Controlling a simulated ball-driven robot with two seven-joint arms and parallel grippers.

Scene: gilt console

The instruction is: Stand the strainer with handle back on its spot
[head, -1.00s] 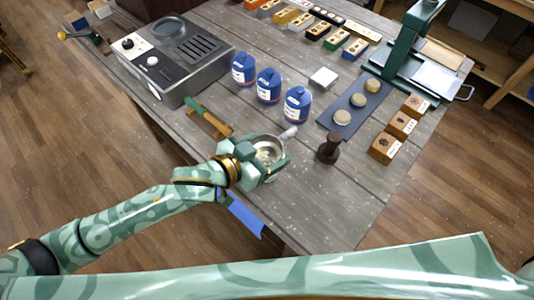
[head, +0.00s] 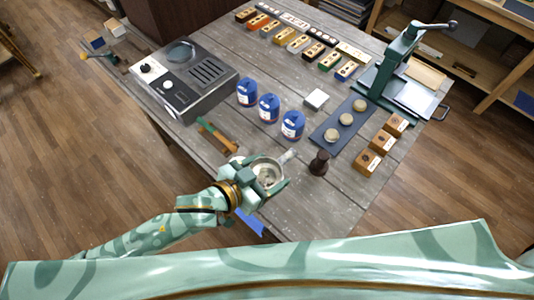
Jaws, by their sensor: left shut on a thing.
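The strainer with handle is a round grey metal bowl (head: 266,168) with a short pale handle (head: 287,156) pointing up and right. My left gripper (head: 268,180) is shut on it at the near edge of the table. The fingers hide part of the bowl's near side, and I cannot tell whether it touches the tabletop. My right gripper is not in view. No marked spot for the strainer can be made out.
Several blue bottles (head: 269,108) stand behind the strainer. A dark stamp-like piece (head: 319,163) stands to its right. A green-and-brown tool (head: 217,135) lies left. A slate tray (head: 329,132) with pale discs and wooden blocks (head: 367,162) are further right.

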